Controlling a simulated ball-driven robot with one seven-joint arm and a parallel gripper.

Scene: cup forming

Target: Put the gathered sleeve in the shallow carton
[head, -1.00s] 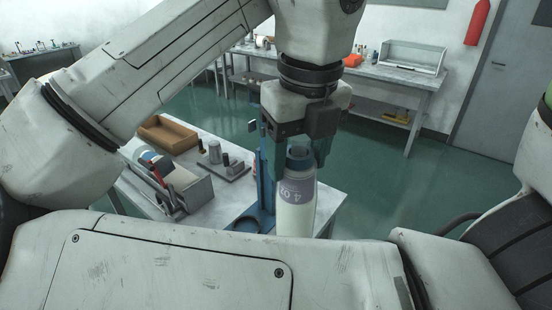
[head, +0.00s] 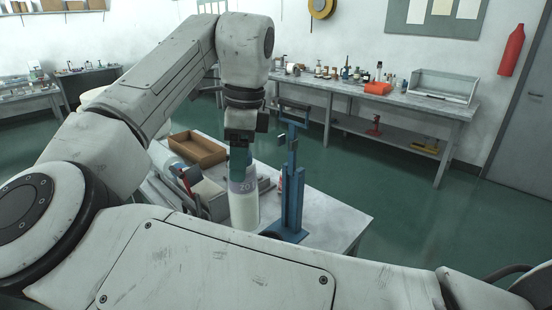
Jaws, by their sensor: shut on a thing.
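My gripper (head: 240,160) points down and is shut on the top of the sleeve (head: 244,212), a tall, pale, upright cylinder with a lilac printed band. The sleeve's lower end meets the edge of my own body in the picture, so I cannot tell its height above the table. The shallow carton (head: 211,158), a brown open-topped box, sits on the table behind and to the left of the sleeve. The sleeve is apart from it. The part of the carton's inside that shows looks empty.
A blue upright stand (head: 291,200) rises just right of the sleeve. A grey device with a red part (head: 190,178) lies left, in front of the carton. The pale table (head: 340,212) is bare at its right end. A cluttered bench (head: 440,112) stands farther back.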

